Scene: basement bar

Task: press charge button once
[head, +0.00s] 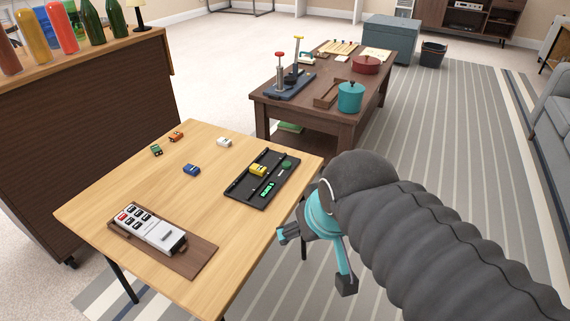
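A black dock (237,190) lies on the near wooden table, toward its right edge. A yellow toy car (258,170) sits on it. A round green button (286,165) is on the dock's far right part, and a small lit green display (268,189) is on its near side. I cannot read any label naming the charge button. My gripper (315,260), teal and dark grey, is off the table's right edge, to the right of and nearer than the dock. Its fingers are spread and empty, touching nothing.
A white keypad device (150,228) with a red key lies on a brown board at the table's near left. Blue (191,170), white (224,142), orange (176,136) and green (156,150) toy cars stand loose. A dark coffee table (300,114) with pots stands behind.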

